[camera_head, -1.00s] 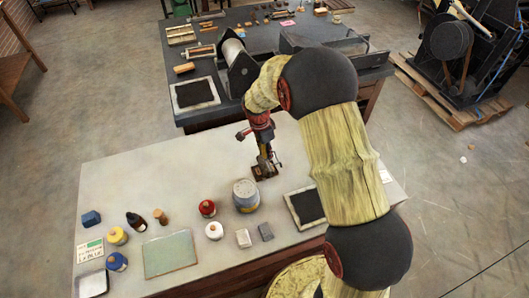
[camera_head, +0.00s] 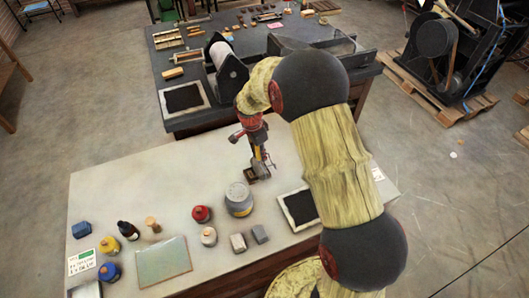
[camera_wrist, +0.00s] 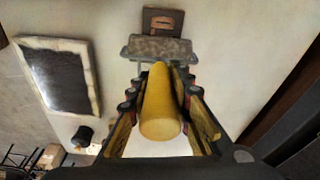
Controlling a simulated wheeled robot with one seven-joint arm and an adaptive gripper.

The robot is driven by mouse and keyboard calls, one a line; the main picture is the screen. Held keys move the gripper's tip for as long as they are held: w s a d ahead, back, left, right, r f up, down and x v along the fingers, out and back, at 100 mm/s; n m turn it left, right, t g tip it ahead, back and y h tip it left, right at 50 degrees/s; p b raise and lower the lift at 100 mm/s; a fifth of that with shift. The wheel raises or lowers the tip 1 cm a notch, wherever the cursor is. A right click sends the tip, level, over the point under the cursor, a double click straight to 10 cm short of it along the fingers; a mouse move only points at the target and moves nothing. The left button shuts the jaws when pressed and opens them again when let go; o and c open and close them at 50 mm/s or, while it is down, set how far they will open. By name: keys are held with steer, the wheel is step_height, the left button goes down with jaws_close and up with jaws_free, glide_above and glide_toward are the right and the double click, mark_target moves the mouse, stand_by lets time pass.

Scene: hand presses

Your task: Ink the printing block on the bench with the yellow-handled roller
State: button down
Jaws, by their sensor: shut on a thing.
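My gripper (camera_head: 259,158) is shut on the yellow handle (camera_wrist: 161,105) of the roller. The handle lies lengthwise between the fingers in the wrist view. The roller's grey cylinder (camera_wrist: 157,47) sits crosswise just beyond the fingertips. The printing block (camera_wrist: 163,22), a small dark brown square with a lighter oval patch, lies on the bench just past the cylinder. In the head view the block (camera_head: 250,175) shows at the roller's lower left, partly hidden by it. I cannot tell whether the cylinder touches the block.
A darker press table (camera_head: 270,110) stands behind. The bench's upper left is clear.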

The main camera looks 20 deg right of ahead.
steer(key=a+b, duration=0.2)
steer(key=a, duration=0.2)
steer(key=shift+a, duration=0.4)
stand_by(3.0)
steer(key=shift+r, duration=0.1)
step_height(320, 180, up, 5)
steer(key=shift+f+p, duration=0.1)
steer(key=shift+p, duration=1.05)
